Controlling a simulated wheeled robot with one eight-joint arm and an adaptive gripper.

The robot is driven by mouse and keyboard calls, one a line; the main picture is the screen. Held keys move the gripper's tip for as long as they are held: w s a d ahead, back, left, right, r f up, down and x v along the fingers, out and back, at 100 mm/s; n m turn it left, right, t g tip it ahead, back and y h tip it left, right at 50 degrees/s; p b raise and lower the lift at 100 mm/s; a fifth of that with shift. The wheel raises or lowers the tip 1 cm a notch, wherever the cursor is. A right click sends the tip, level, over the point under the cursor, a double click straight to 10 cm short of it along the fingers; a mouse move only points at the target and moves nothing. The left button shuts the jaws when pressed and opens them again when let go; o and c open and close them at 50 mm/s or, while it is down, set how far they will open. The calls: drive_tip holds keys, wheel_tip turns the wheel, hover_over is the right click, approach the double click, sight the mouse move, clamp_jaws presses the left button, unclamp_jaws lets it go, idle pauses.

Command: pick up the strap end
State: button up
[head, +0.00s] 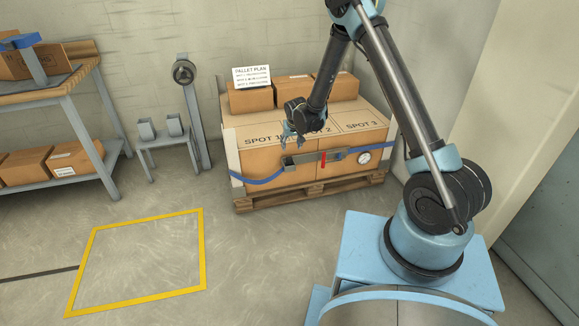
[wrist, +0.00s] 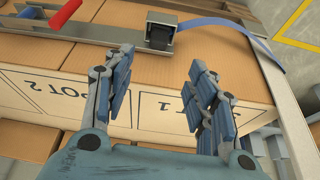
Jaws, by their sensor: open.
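A blue strap (head: 258,181) runs from the left end of a grey tensioner bar (head: 303,158) across the front of the loaded pallet toward its left corner. In the wrist view the strap (wrist: 225,22) leaves a dark block (wrist: 161,36) and curves right and down past the carton edge. I cannot tell where its loose end lies. My gripper (head: 291,137) is above the front edge of the cartons, near the SPOT 1 lettering. In the wrist view my gripper (wrist: 160,58) has its fingers apart with nothing between them, short of the block and strap.
The tensioner has a red handle (wrist: 66,14), and a round gauge (head: 364,157) sits to its right. Cartons (head: 250,99) and a PALLET PLAN sign (head: 251,77) stand on top at the back. A small grey stand (head: 165,140) is left. The yellow-marked floor (head: 140,212) is clear.

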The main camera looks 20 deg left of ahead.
sight(290, 158)
drive_tip(key=shift+x, duration=6.85)
drive_tip(key=shift+w, duration=0.2)
drive_tip(key=c, duration=1.2)
